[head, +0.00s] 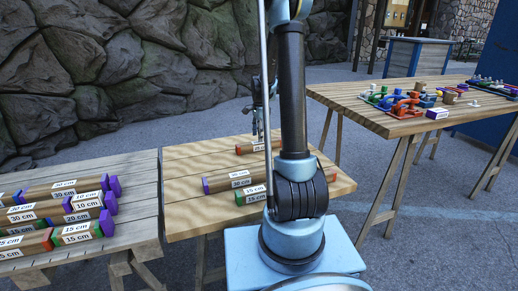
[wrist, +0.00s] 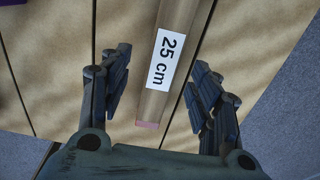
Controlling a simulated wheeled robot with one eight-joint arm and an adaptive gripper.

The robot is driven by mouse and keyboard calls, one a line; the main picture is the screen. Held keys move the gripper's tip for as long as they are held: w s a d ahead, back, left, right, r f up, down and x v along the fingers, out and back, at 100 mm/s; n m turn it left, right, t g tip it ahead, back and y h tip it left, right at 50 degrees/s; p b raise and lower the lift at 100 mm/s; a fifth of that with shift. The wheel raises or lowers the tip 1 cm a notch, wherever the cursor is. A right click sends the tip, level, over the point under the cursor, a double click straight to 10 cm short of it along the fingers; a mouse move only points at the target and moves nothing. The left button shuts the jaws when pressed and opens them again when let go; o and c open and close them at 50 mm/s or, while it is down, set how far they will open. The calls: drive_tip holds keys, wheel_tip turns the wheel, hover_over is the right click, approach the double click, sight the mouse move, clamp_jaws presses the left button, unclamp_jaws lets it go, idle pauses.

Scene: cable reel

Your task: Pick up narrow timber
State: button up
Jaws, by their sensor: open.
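A narrow brown timber with a white "25 cm" label and a pinkish end (wrist: 154,105) lies on the light wooden table in the wrist view. My gripper (wrist: 161,72) is open, with one finger on each side of this timber and a gap on both sides. I cannot tell its height above the timber. In the head view, my gripper (head: 259,128) points down over a timber with an orange-red end (head: 245,149) at the back of the middle table. My arm hides part of that table.
Two more labelled timbers, one purple-ended (head: 220,184) and one green-ended (head: 250,196), lie nearer on the middle table (head: 190,222). The left table (head: 130,165) holds several stacked timbers. The right table (head: 340,97) holds colourful parts. A rock wall (head: 130,60) stands behind.

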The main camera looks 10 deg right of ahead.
sight(260, 146)
drive_tip(key=shift+w+a+f, duration=0.1)
drive_tip(key=shift+f, duration=1.3)
drive_tip(key=shift+w+f, duration=0.1)
drive_tip(key=shift+f, duration=1.25)
drive_tip(key=c, duration=1.3)
